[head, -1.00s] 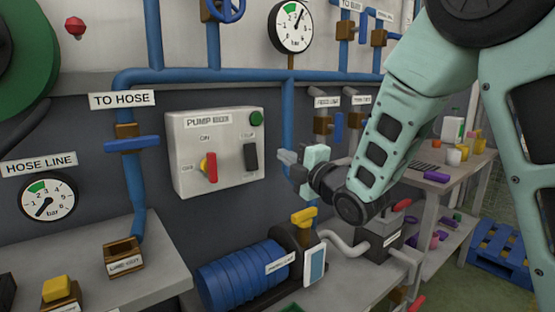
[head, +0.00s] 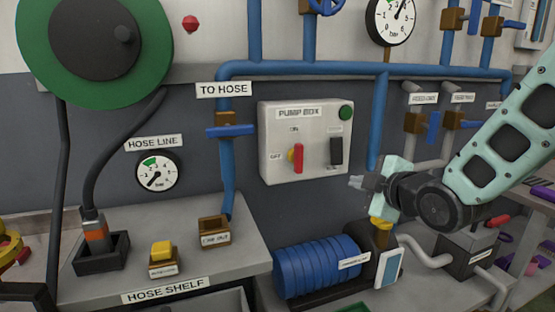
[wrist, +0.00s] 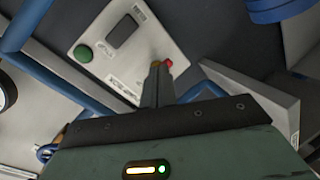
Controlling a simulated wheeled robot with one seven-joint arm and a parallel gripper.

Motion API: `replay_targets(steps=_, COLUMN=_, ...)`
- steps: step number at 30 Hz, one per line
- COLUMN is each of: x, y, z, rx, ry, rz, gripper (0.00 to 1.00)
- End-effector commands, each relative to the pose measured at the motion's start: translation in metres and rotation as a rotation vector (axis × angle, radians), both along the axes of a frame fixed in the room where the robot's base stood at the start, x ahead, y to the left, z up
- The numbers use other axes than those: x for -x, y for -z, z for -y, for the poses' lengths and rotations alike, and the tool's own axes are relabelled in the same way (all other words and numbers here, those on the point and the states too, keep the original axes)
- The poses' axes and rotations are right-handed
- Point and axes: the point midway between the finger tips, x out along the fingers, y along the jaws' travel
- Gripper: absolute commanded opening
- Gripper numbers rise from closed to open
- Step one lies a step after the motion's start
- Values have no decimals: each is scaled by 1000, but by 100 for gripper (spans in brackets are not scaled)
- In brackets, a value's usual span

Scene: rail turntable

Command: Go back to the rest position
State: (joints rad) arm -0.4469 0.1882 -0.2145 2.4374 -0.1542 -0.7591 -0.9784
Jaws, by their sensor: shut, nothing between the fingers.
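My gripper (head: 358,183) is shut and empty. It hangs in front of the wall, to the lower right of the pump box (head: 273,165) in the head view, apart from it. In the wrist view my gripper's fingers (wrist: 158,75) are together, pointing toward the wall, with the tilted pump box (wrist: 108,72) beyond them. The red switch handle (head: 298,158) on the box stands about upright. Part of it shows past the fingertips in the wrist view (wrist: 168,64). My arm comes in from the right.
The blue ribbed pump (head: 310,268) stands on the bench below my gripper. A yellow-handled valve (head: 382,226) is partly hidden behind the gripper. Blue pipes (head: 375,125) run close behind it. The hose shelf (head: 195,260) lies left. Air in front of the wall looks free.

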Motion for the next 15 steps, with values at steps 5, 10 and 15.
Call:
replay_targets(steps=5, x=65, y=17, z=-37, rx=-158, ry=72, rz=-422, gripper=0)
replay_targets(steps=10, x=151, y=31, z=-57, rx=-219, ry=211, rz=-809, gripper=0)
replay_targets(steps=15, x=238, y=31, z=-57, rx=-190, ry=404, rz=-1113, gripper=0)
